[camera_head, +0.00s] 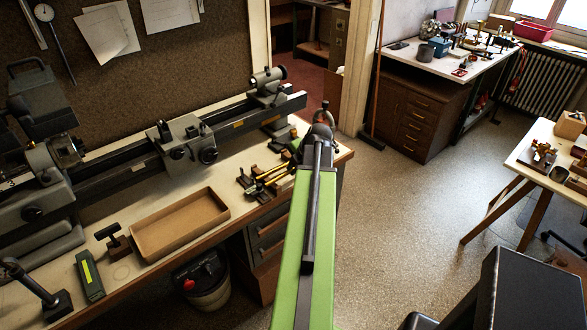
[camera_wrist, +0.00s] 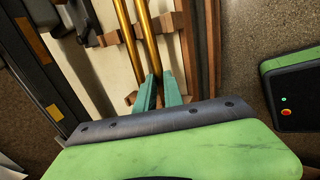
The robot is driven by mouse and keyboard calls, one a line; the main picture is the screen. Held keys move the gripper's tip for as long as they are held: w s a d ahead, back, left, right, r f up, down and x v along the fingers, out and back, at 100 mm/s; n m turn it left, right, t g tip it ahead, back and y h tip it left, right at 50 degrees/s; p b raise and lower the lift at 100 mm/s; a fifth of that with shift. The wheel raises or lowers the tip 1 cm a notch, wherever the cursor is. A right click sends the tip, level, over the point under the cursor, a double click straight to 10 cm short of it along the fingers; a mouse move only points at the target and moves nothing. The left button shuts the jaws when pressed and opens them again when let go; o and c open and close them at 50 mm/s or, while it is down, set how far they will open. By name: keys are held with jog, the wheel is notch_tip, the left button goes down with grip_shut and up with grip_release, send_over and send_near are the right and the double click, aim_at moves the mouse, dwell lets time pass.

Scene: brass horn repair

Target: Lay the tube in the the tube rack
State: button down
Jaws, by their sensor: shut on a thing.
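My gripper (camera_wrist: 160,92) has its two green fingers closed around the near end of a brass tube (camera_wrist: 147,40) in the wrist view. A second brass tube (camera_wrist: 126,38) runs beside it on the left, nearly parallel. The brown wooden tube rack (camera_wrist: 168,22) shows under and beside the tubes. I cannot tell whether the held tube touches the rack. In the head view, the brass tubes (camera_head: 270,173) and the dark rack (camera_head: 245,183) are at the right end of the bench, left of my green arm. My arm hides most of my gripper there.
A lathe (camera_head: 190,140) stands along the back of the bench. An empty brown tray (camera_head: 181,224) lies left of the rack. The floor (camera_head: 400,220) right of the bench is clear.

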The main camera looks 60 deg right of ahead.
jog(key=shift+f+b, duration=0.85)
jog(key=c, duration=1.4)
grip_release()
jog(key=shift+o, duration=0.2)
jog(key=p+v, duration=1.5)
jog(key=v, duration=0.2)
jog(key=shift+r, duration=0.25)
jog(key=shift+a, duration=0.15)
